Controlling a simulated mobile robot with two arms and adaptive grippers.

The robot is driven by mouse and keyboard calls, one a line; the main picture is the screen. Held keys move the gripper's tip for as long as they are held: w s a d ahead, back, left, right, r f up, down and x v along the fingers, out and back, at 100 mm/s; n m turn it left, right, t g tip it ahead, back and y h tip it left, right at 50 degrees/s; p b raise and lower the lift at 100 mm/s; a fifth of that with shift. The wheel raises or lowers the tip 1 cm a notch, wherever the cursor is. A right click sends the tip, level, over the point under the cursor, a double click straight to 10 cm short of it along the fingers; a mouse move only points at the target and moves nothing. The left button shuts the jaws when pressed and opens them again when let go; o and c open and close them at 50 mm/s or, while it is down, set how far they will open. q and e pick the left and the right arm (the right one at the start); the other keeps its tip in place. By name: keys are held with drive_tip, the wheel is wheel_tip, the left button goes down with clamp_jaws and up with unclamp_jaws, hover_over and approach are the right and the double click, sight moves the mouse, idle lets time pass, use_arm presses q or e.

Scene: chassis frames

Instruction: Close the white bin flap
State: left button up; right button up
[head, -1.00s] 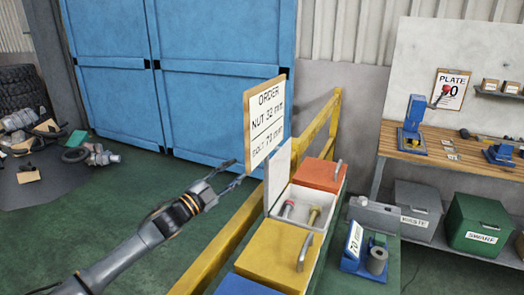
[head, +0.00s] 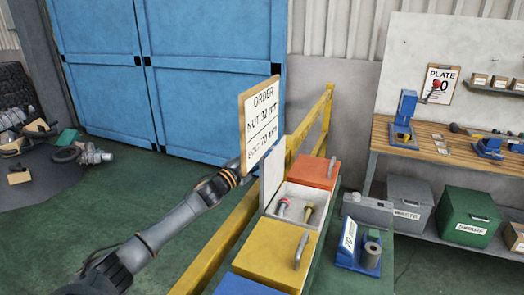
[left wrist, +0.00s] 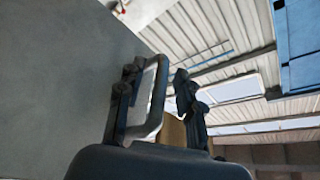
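The white bin (head: 295,203) is open. Its white flap (head: 272,176) stands upright along the bin's left edge. In the left wrist view the two fingers of the left gripper (left wrist: 158,98) are apart. A pale grey bar with a rounded corner (left wrist: 152,112), which looks like the flap's handle, lies between them, close to the left finger. Contact cannot be told. My right gripper is not in view.
The order board (head: 261,122) stands just above the flap. Two bolts (head: 308,213) lie in the white bin. A yellow bin (head: 270,255) and an orange bin (head: 316,171), both shut, flank it. A yellow rail (head: 222,240) runs along the left side.

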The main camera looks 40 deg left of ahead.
use_arm(q)
drive_tip(key=shift+c, duration=0.4)
clamp_jaws()
drive_tip(key=shift+w+d+r+m+g+h+p, duration=0.2)
drive_tip(key=shift+d+m+p, duration=0.1)
drive_tip(key=shift+d+m, duration=0.2)
drive_tip(key=shift+w+d+r+m+g+h+p, duration=0.15)
drive_tip(key=shift+d+m+p, duration=0.15)
drive_tip(key=shift+d+m, duration=0.15)
drive_tip(key=shift+o, duration=0.4)
unclamp_jaws()
drive_tip(key=shift+f, duration=0.1)
